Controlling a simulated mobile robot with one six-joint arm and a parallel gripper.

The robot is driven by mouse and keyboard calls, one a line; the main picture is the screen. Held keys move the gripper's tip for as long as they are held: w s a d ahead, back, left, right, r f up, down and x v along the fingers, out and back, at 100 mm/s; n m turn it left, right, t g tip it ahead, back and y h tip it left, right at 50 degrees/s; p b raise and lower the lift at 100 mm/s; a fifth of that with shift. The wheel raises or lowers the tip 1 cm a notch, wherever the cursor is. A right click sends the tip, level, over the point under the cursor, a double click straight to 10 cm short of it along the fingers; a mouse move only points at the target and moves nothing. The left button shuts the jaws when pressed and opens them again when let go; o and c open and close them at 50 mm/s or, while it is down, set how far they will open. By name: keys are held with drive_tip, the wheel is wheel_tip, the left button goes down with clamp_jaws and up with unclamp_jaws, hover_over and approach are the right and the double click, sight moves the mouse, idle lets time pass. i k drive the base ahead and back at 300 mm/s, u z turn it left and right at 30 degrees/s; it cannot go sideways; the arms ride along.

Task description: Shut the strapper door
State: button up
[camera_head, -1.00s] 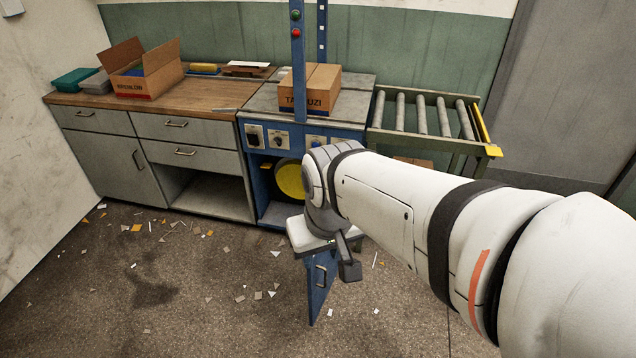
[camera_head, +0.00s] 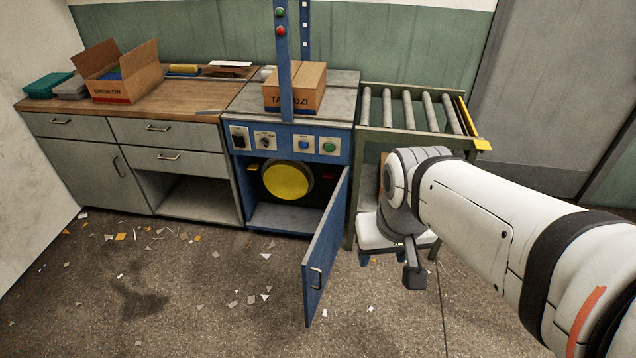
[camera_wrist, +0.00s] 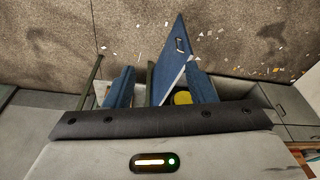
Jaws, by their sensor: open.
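The strapper (camera_head: 343,150) is a blue cabinet with a grey top, at the middle of the head view. Its blue door (camera_head: 328,250) stands wide open, swung out toward me from the right side of the opening. A dark handle (camera_head: 316,278) is on the door's face near its free edge. A yellow reel (camera_head: 287,180) shows inside. My gripper (camera_head: 396,258) is right of the door, pointing down, partly hidden by my wrist. In the wrist view my gripper (camera_wrist: 160,88) has its blue fingers apart, and the door (camera_wrist: 176,58) shows beyond them. I see no contact.
A roller conveyor (camera_head: 408,140) stands right of the strapper, behind my arm. A cardboard box (camera_head: 295,88) sits on the strapper top. A wooden-topped counter (camera_head: 180,98) is to the left. Small scraps litter the open floor (camera_head: 200,320).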

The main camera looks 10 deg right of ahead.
sight(317, 264)
drive_tip(key=z, duration=1.1)
drive_tip(key=k, duration=0.75)
drive_tip(key=u, duration=0.6)
drive_tip(key=i, duration=1)
drive_tip(key=u, duration=0.05)
